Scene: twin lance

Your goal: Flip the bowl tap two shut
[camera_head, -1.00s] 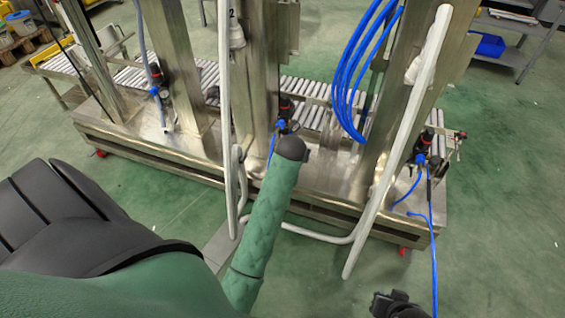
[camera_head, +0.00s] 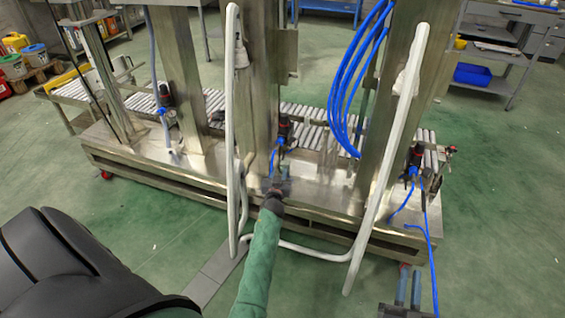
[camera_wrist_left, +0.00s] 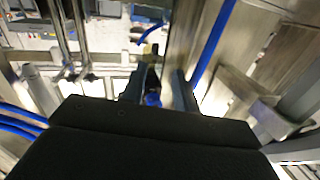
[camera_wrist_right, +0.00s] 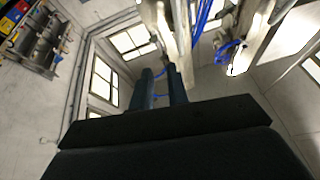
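Three black-and-blue regulator units stand on the steel frame: one at left (camera_head: 166,98), one in the middle (camera_head: 284,130) and one at right (camera_head: 414,160). No readable number shows which is two, and no tap lever can be made out. My left gripper (camera_head: 277,186) is low in front of the middle unit, apart from it and blurred. In the left wrist view its fingers (camera_wrist_left: 158,88) are open, with a blue-and-black fitting (camera_wrist_left: 152,98) seen between them, farther off. My right gripper (camera_head: 408,290) is open and empty at lower right; its parted fingers show in the right wrist view (camera_wrist_right: 162,86).
Two pale bent tubes, one left (camera_head: 231,130) and one right (camera_head: 385,165), stand in front of the frame on either side of my left gripper. Blue hoses (camera_head: 352,80) hang between the posts. A roller conveyor (camera_head: 215,105) runs behind.

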